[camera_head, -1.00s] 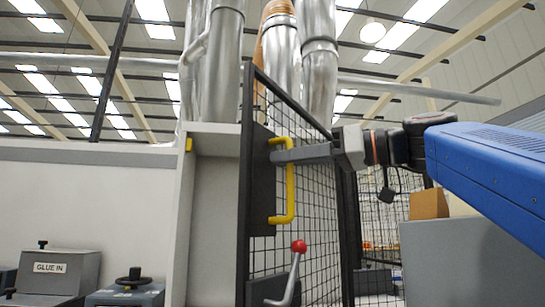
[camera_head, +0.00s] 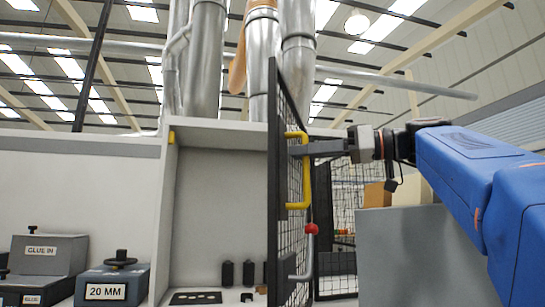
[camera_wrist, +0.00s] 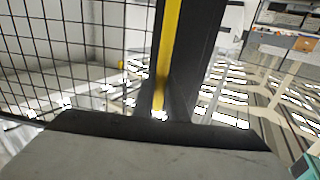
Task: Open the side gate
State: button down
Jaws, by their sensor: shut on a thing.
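The side gate (camera_head: 274,190) is a dark frame with black wire mesh, seen nearly edge-on in the head view and standing ajar from the pale cabinet. A yellow handle (camera_head: 307,180) is on its right-hand face. My gripper (camera_head: 300,148) is shut on the upper part of the yellow handle. In the wrist view the yellow handle (camera_wrist: 168,50) runs down to my gripper (camera_wrist: 160,112), with the mesh at left; the fingertips are partly hidden. A red-knobbed lever (camera_head: 311,229) is on the gate below the handle.
The open cabinet recess (camera_head: 215,200) shows black cylinders (camera_head: 248,272) and a slotted plate (camera_head: 195,298) at its bottom. Boxes marked "GLUE IN" (camera_head: 48,262) and "20 MM" (camera_head: 118,285) stand at left. A grey panel (camera_head: 410,250) stands right of the gate, below my arm.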

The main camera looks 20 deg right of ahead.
jog(key=shift+s+d, duration=0.1)
jog(key=shift+d, duration=0.05)
jog(key=c, duration=1.8)
grip_release()
jog(key=shift+o, duration=0.2)
jog(key=shift+r, duration=0.1)
send_near(282, 113)
jog(key=x, duration=0.4)
grip_shut()
